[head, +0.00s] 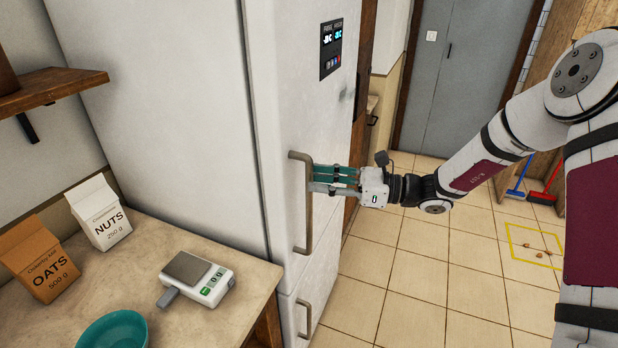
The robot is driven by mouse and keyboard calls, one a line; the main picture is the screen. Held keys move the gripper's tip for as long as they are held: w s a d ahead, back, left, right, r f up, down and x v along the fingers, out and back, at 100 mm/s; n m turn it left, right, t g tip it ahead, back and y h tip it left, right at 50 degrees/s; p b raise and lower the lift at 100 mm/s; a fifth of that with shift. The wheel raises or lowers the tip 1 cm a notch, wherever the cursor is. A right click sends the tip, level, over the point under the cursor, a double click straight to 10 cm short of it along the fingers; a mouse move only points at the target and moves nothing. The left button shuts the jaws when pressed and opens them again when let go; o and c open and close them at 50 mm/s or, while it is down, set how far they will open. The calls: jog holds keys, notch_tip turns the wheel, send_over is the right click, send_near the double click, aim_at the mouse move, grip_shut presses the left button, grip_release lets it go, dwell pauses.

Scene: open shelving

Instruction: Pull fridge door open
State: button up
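The white fridge (195,90) stands left of centre, and its upper door (300,110) looks shut against the body. A grey vertical bar handle (306,225) runs down the left part of that door. My gripper (313,179) comes from the right, with its teal-and-grey fingers pointing left at the upper part of the handle. The fingertips overlap the handle's edge in this view. I cannot tell whether they touch it or close around it.
A lower fridge door has its own handle (304,318). A counter (150,250) at left holds a scale (212,281), nuts carton (101,213), oats carton (40,262) and teal bowl (115,330). Tiled floor (400,285) before the fridge is clear. A broom (545,190) stands at right.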

jog(key=a, duration=0.3)
jog(key=shift+w+a, duration=0.1)
jog(key=shift+w, duration=0.15)
grip_shut()
